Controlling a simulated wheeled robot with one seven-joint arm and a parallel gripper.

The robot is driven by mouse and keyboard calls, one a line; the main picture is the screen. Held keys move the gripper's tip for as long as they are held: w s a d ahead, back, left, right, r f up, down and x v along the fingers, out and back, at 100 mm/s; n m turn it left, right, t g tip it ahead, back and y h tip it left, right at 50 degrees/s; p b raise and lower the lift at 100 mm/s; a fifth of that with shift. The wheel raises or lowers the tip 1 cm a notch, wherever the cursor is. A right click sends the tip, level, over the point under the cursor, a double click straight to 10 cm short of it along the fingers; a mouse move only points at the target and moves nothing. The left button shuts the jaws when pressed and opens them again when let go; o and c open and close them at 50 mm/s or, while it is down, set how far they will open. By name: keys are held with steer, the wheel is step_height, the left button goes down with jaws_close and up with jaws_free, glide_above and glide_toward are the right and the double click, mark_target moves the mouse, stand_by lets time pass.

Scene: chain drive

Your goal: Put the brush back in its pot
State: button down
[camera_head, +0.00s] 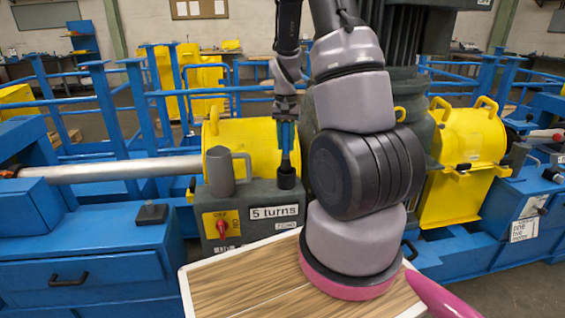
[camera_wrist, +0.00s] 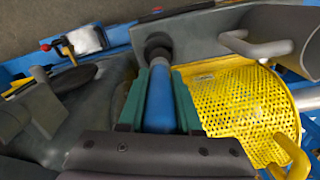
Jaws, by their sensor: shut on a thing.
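The brush has a blue handle (camera_head: 286,138) and stands upright in my gripper (camera_head: 286,122), which is shut on it. In the wrist view the blue handle (camera_wrist: 160,100) lies between my two green fingers (camera_wrist: 157,95).
A yellow mesh guard (camera_head: 250,138) is behind. Blue rails (camera_head: 110,102) and a wooden tray (camera_head: 235,285) lie around; my arm covers the right side.

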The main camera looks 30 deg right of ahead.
mark_target(286, 153)
step_height(286, 153, down, 3)
steer(key=shift+f, duration=0.15)
steer(key=shift+d+f, duration=0.1)
steer(key=shift+f, duration=1.7)
steer(key=c, duration=0.6)
jaws_free()
